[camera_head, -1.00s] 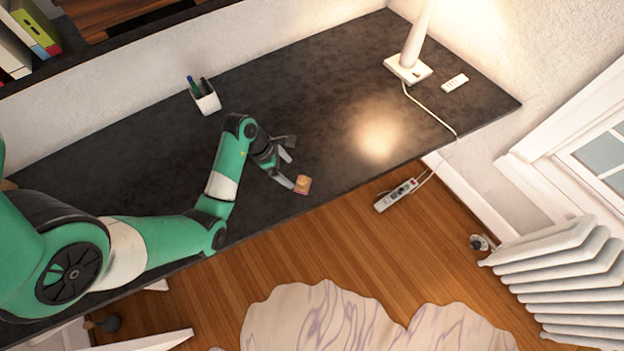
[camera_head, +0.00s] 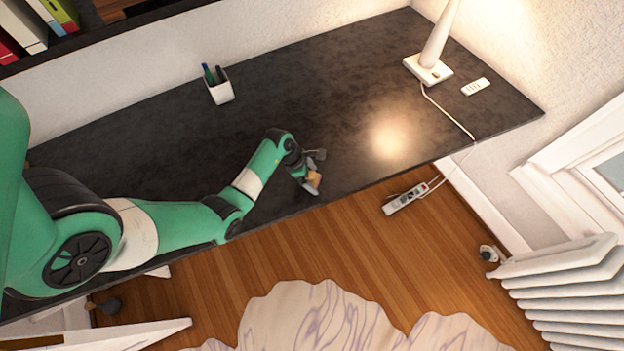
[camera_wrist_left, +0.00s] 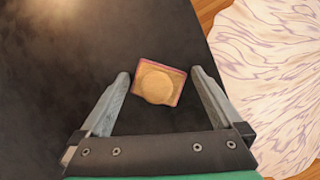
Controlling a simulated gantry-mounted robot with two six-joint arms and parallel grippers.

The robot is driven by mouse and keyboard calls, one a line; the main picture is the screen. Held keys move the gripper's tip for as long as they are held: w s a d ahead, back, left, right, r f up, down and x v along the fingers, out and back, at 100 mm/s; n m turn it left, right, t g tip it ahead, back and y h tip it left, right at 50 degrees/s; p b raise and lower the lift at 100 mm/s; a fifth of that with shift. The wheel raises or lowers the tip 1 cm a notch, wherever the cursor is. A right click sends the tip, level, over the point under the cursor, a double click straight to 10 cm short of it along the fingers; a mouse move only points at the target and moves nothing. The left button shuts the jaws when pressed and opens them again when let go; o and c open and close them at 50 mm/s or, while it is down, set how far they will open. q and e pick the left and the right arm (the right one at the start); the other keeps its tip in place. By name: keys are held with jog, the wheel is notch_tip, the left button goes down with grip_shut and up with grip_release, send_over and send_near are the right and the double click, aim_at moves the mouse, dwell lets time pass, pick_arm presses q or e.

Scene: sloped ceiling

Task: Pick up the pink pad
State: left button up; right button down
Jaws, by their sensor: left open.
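The pink pad (camera_wrist_left: 177,75) lies on the dark desk near its front edge. In the left wrist view it is a small square with a pink rim and a tan round patch covering most of its top. My left gripper (camera_wrist_left: 160,88) is open, with one finger on each side of the pad and gaps to both. In the head view the pad (camera_head: 314,178) shows as a small tan patch at the fingers of my left gripper (camera_head: 314,175), which partly hide it. My right gripper is not in view.
A white pen cup (camera_head: 220,92) stands at the back of the desk (camera_head: 330,80). A lamp (camera_head: 428,68) and a white remote (camera_head: 475,87) are at the right end. A power strip (camera_head: 405,198) lies beyond the front edge. The desk between cup and lamp is clear.

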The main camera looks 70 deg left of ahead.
aim_at(311, 177)
pick_arm(q)
jog(key=c, duration=1.1)
jog(key=shift+o, duration=0.2)
jog(key=r, duration=0.1)
jog(key=r+p, duration=0.1)
jog(key=r, duration=0.2)
jog(key=shift+s+d+r+p, duration=0.3)
jog(key=shift+r+p, duration=0.1)
jog(key=s+d+r, duration=0.1)
jog(key=s+r+p, duration=0.1)
jog(key=r, duration=0.1)
jog(key=d+r, duration=0.1)
jog(key=shift+s+d+r+p, duration=0.15)
jog(key=shift+s+d+p, duration=0.15)
jog(key=shift+s+d, duration=0.1)
jog(key=s+d+r, duration=0.1)
jog(key=s+d, duration=0.1)
jog(key=s+d+r, duration=0.1)
jog(key=s+d, duration=0.1)
jog(key=s+d+r+p, duration=0.1)
jog(key=s+d+r, duration=0.1)
jog(key=shift+s+d, duration=0.1)
jog(key=shift+s, duration=0.3)
notch_tip(311, 177, up, 6)
jog(key=p, duration=0.6)
jog(key=shift+f, duration=0.1)
